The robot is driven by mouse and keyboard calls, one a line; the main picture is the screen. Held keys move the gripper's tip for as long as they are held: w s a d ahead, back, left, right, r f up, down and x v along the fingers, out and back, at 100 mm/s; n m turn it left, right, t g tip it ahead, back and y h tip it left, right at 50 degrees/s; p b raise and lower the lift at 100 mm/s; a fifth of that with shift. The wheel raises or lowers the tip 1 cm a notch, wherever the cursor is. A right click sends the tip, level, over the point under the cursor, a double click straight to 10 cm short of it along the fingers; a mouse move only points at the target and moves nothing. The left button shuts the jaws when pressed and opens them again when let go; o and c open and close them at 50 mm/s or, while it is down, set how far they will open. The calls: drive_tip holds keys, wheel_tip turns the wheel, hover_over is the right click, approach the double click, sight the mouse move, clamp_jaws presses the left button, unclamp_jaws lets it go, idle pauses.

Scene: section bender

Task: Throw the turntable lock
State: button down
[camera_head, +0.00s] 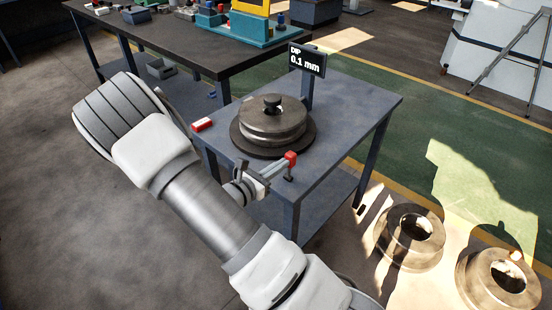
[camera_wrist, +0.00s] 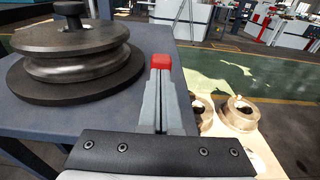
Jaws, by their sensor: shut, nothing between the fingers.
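The turntable (camera_head: 270,141) is a dark round plate on the blue-grey table, bearing a stacked grooved steel roll (camera_head: 273,119) with a black knob on top. A small lever with a red cap (camera_head: 291,157), which looks like the lock, stands at the table's front edge beside the turntable. The red cap also shows in the wrist view (camera_wrist: 161,61), just beyond my fingertips. My gripper (camera_head: 282,164) is shut and empty, its fingertips right at the lever. I cannot tell whether they touch it. My fingers hide the lever's lower part in the wrist view.
A display (camera_head: 307,61) reading "DIP 0.1 mm" stands on a post behind the roll. Ring-shaped rolls (camera_head: 410,237) lie low at the right. A dark bench (camera_head: 170,45) with tools stands behind.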

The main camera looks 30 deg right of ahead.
sight(288, 157)
drive_tip(key=shift+w+d+r+g+y+p, duration=0.2)
drive_tip(key=shift+d+r+g+y+p, duration=0.1)
drive_tip(key=shift+d+r+y+p, duration=0.4)
drive_tip(key=shift+w+d+f+y+p, duration=0.2)
drive_tip(key=shift+d+y+p, duration=0.2)
drive_tip(key=shift+y, duration=0.2)
drive_tip(key=shift+w+d+f, duration=0.1)
drive_tip(key=shift+d, duration=0.4)
drive_tip(key=shift+r, duration=0.2)
drive_tip(key=shift+a+r+p, duration=0.25)
drive_tip(key=shift+a+p, duration=0.2)
drive_tip(key=shift+a, duration=0.05)
drive_tip(key=p+v, duration=0.1)
drive_tip(key=v, duration=1.2)
drive_tip(key=shift+w+r+p, duration=0.15)
drive_tip(key=shift+r+p, duration=0.15)
drive_tip(key=shift+r, duration=0.1)
